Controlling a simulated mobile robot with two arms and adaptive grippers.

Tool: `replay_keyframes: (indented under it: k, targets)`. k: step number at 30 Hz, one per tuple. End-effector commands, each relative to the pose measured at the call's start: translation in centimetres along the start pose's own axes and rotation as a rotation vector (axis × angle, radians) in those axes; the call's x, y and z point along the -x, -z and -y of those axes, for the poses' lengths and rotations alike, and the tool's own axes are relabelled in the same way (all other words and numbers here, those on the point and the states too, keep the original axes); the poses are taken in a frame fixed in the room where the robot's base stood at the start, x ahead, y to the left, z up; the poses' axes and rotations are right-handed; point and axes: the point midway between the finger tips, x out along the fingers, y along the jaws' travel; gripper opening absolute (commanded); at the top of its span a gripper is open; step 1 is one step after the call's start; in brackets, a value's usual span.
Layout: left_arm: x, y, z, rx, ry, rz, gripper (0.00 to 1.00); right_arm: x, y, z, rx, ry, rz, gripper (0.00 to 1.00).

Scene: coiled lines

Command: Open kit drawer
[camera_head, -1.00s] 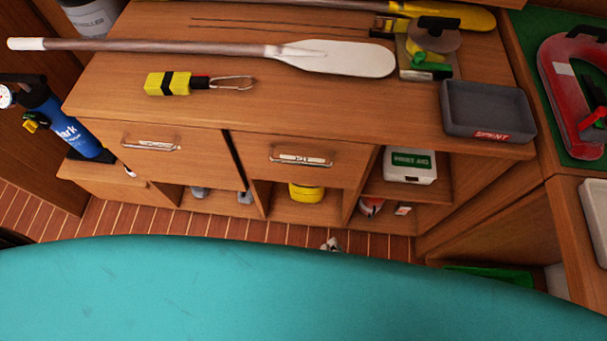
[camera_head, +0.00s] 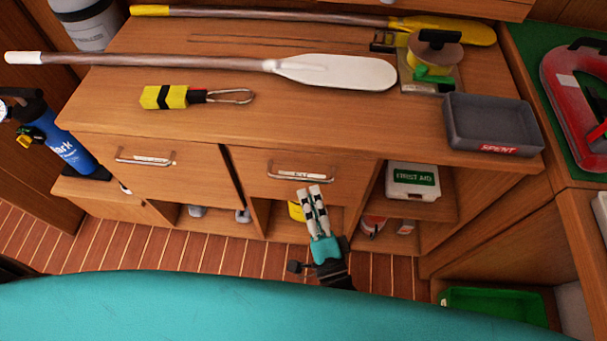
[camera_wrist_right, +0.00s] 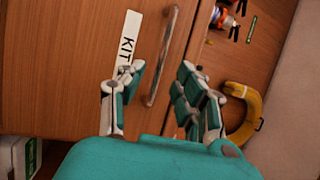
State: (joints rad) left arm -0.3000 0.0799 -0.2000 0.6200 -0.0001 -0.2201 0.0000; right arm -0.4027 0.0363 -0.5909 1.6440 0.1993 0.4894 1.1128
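The kit drawer (camera_head: 262,184) is the middle drawer front under the counter and looks shut. A white KIT label (camera_wrist_right: 126,50) shows on it in the right wrist view. Its metal bar handle (camera_head: 284,174) also shows in the wrist view (camera_wrist_right: 165,50). My right gripper (camera_head: 311,190) is just in front of the drawer, at the handle's lower right in the head view. In the wrist view its fingers (camera_wrist_right: 160,76) are apart, with one end of the handle showing in the gap between them. Contact cannot be told. My left gripper is out of view.
Another drawer (camera_head: 185,182) with a handle is to the left. A FIRST AID box (camera_head: 413,181) sits on an open shelf to the right. A yellow item (camera_head: 296,211) is in the cubby below. Paddles (camera_head: 335,72) and a grey SPENT tray (camera_head: 490,125) lie on the counter.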

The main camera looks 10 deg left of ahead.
Motion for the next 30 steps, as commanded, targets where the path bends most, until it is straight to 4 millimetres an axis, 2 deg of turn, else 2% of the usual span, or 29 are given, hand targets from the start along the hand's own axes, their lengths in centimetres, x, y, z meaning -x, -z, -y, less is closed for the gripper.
replay_keyframes:
  k: [3,9,21,29,30]
  targets:
    - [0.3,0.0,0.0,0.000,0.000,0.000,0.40,-2.4,0.0,0.1,0.002,0.002,-0.001,0.34]
    - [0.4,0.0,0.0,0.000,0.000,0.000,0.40,-4.8,0.1,0.0,0.001,0.000,-0.001,0.34]
    - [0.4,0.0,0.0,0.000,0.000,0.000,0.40,-5.5,0.0,-0.1,0.001,-0.001,0.000,0.34]
    - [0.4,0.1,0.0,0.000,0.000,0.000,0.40,-5.5,0.0,-0.1,0.002,-0.001,0.000,0.00]
    - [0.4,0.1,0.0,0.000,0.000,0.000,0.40,-5.5,0.0,-0.1,0.002,-0.001,0.000,0.00]
